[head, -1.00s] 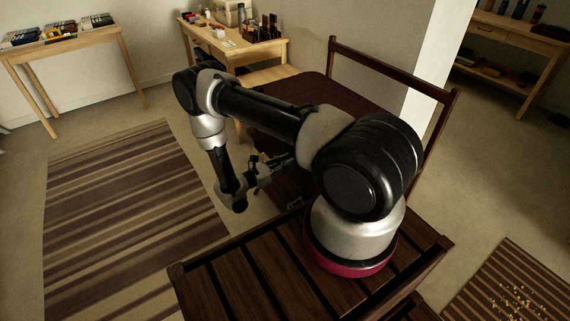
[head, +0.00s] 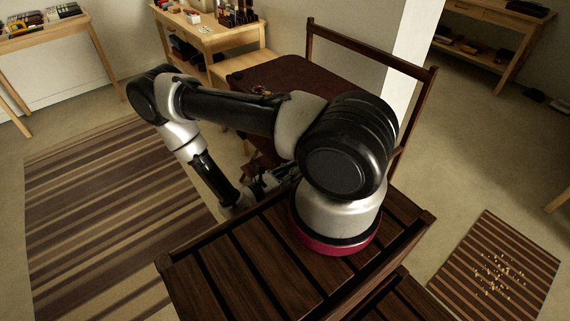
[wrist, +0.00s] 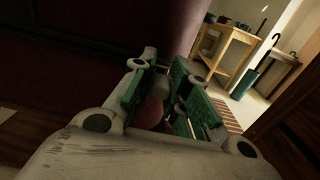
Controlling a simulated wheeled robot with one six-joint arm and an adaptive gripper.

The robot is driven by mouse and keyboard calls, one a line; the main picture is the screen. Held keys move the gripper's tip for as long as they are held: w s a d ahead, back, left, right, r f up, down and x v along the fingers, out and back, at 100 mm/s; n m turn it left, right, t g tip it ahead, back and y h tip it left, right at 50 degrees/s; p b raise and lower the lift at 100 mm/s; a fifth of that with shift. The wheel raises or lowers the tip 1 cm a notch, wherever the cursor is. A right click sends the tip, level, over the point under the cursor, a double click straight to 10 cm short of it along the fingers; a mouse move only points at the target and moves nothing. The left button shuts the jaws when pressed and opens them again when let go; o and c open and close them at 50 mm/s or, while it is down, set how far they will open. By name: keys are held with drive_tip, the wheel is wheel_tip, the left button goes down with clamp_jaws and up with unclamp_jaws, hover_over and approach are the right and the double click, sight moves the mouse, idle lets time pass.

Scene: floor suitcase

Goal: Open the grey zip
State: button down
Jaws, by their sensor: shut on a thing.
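The dark red suitcase (head: 290,78) lies beyond my arm in the head view, partly hidden by the arm. In the wrist view its dark red side (wrist: 85,70) fills the left and upper middle. My gripper (head: 268,183) is low beside the suitcase's near side, largely behind my arm in the head view. In the wrist view my gripper (wrist: 168,92) shows green-padded fingers close to the suitcase side, shut on the grey zip. The zip's pull and track are too dark and covered to make out.
A wooden slatted bench (head: 235,270) is under my base. A wooden rail (head: 370,60) stands behind the suitcase. Wooden tables with small items (head: 215,38) line the wall. A striped rug (head: 100,200) covers open floor at left; a smaller mat (head: 500,265) with scattered bits lies at right.

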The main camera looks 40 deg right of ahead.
drive_tip(key=shift+s+f, duration=0.1)
drive_tip(key=shift+s, duration=0.15)
drive_tip(key=c, duration=1.4)
unclamp_jaws()
drive_tip(key=shift+o, duration=0.2)
drive_tip(key=shift+a, duration=0.1)
drive_tip(key=shift+w+a, duration=0.1)
drive_tip(key=shift+a, duration=0.2)
drive_tip(key=a, duration=1.1)
drive_tip(key=shift+s+a, duration=0.15)
drive_tip(key=shift+s, duration=0.15)
